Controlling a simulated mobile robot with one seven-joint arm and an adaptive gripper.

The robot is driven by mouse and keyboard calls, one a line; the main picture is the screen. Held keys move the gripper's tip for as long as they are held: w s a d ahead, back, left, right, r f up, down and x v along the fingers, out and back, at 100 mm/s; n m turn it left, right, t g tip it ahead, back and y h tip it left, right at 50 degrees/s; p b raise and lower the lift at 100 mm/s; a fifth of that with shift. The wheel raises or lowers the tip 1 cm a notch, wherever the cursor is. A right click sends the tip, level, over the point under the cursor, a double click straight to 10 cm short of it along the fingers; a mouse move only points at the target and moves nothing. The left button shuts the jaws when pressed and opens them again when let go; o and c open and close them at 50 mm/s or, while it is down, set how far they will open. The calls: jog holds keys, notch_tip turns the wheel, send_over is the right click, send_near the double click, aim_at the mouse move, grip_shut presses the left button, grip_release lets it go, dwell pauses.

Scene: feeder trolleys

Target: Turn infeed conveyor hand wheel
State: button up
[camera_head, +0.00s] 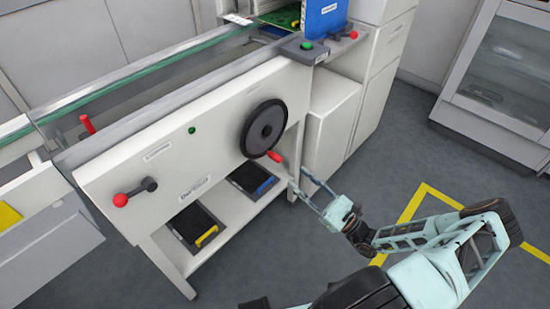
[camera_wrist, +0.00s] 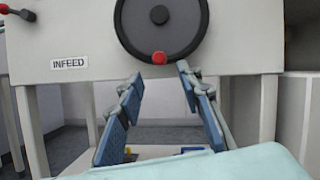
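The hand wheel (camera_head: 264,128) is a dark round disc with a grey hub on the white front panel of the infeed conveyor (camera_head: 165,140). Its red handle (camera_head: 274,156) sticks out at the bottom of the wheel. In the wrist view the wheel (camera_wrist: 160,40) is at the top middle, cut off by the upper edge, with the red handle (camera_wrist: 159,58) at its bottom. My gripper (camera_head: 298,177) is open and empty, just right of and below the handle in the head view. In the wrist view its fingertips (camera_wrist: 160,73) lie either side of and slightly below the handle, apart from it.
A second red-knobbed crank (camera_head: 135,192) is at the panel's left. A green button (camera_head: 191,130) is on the panel. Two black bins (camera_head: 195,223) lie on the shelf below. White cabinets (camera_head: 330,125) stand to the right. The floor around my arm is clear, with yellow lines (camera_head: 412,203).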

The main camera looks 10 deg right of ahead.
aim_at(276, 156)
jog(key=x, duration=1)
jog(key=shift+w+a+b, duration=0.2)
jog(key=shift+b, duration=0.1)
grip_shut()
